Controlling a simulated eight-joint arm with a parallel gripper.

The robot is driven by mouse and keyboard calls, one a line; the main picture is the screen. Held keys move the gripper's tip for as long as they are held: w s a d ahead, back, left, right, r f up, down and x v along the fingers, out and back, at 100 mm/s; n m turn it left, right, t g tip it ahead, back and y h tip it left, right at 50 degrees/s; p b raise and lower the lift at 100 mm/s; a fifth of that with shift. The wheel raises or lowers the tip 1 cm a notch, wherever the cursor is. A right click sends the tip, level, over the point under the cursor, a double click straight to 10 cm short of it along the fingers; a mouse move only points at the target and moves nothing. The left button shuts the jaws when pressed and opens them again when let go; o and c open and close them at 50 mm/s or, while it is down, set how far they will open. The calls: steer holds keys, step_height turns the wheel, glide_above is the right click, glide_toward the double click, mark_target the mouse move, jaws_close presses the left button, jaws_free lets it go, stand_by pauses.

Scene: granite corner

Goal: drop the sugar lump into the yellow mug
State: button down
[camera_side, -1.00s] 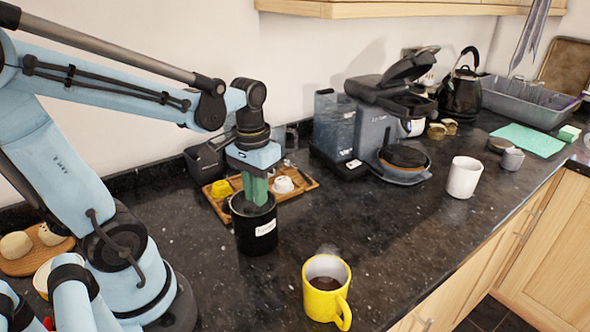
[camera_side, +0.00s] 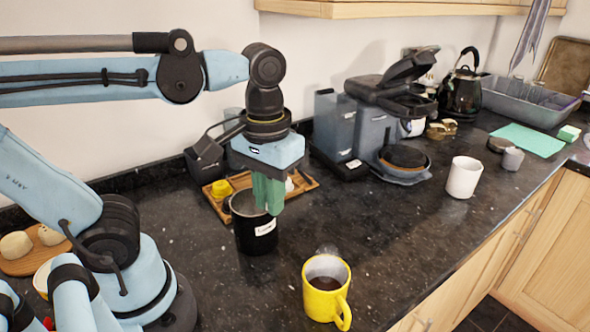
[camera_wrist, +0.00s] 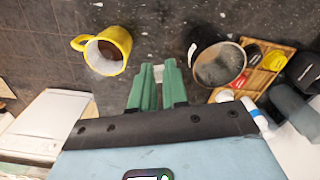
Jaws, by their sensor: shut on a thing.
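The yellow mug (camera_side: 318,303) stands upright on the dark counter with dark liquid inside; it also shows in the wrist view (camera_wrist: 122,40). My gripper (camera_side: 270,212) has green fingers pointing down, overlapping the right rim of a black labelled jar (camera_side: 255,236), up and left of the mug. In the wrist view my gripper (camera_wrist: 158,70) is between the mug and the jar (camera_wrist: 198,38). It is shut on the sugar lump (camera_wrist: 158,74), a small pale bit showing between the fingertips. The fingers hide the lump in the side view.
A white mug (camera_side: 464,177) stands to the right. A wooden tray (camera_side: 298,185) with small cups lies behind the jar, and a coffee machine (camera_side: 374,130) stands at the back. The counter between jar and yellow mug is clear.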

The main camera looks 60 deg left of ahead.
glide_toward(334, 268)
steer(key=s+d+r, duration=0.2)
steer(key=s+d, duration=0.1)
steer(key=shift+s+f, duration=0.1)
steer(key=shift+f, duration=3.15)
steer(key=c, duration=1.1)
jaws_free()
steer(key=shift+o, duration=0.2)
step_height(334, 268, up, 12)
